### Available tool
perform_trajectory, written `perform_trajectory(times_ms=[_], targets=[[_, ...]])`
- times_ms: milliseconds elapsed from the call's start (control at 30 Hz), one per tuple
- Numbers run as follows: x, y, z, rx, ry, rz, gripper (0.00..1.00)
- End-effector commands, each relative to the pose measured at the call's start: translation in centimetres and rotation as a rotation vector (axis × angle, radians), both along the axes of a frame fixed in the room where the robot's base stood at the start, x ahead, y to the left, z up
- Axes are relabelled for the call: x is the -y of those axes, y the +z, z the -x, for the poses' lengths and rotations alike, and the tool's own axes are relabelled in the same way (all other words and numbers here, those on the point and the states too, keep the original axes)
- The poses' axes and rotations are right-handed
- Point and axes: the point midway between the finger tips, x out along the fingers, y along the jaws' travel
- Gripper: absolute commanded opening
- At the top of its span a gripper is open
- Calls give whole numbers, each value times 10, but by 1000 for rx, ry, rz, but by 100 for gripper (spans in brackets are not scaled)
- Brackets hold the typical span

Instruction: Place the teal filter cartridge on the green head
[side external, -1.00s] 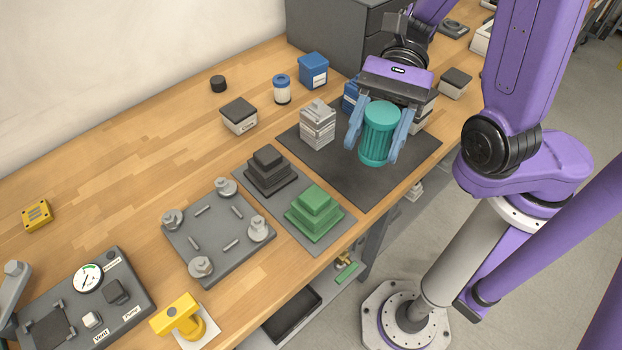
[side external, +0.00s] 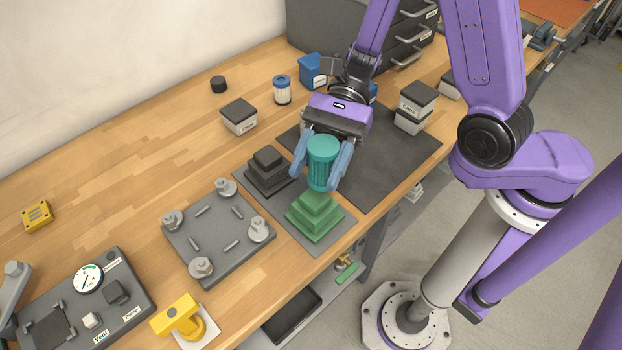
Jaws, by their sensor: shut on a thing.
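The teal filter cartridge (side external: 322,160) is a ribbed cylinder with a smooth cap, held upright. My gripper (side external: 321,170) is shut on it, with one blue finger on each side. The green head (side external: 315,215) is a stepped block on a grey plate (side external: 312,247). The cartridge's lower end overlaps the top of the green head in the picture. I cannot tell whether they touch or a small gap is left.
A dark stepped block (side external: 268,172) stands left of the green head on the same plate. A grey plate with posts (side external: 218,237) lies further left. A dark mat (side external: 385,170) is behind to the right. White boxes with dark lids (side external: 415,108) stand beyond it.

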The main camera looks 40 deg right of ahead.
Motion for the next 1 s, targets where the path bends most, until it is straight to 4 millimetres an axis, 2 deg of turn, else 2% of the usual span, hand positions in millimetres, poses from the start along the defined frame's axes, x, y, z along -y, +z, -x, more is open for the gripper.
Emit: perform_trajectory(times_ms=[267, 600, 1000], targets=[[-7, -12, -7, -2, 0, 1, 20], [-8, -43, -7, -2, 0, 1, 20], [-8, -46, -7, 0, 1, 0, 20]])
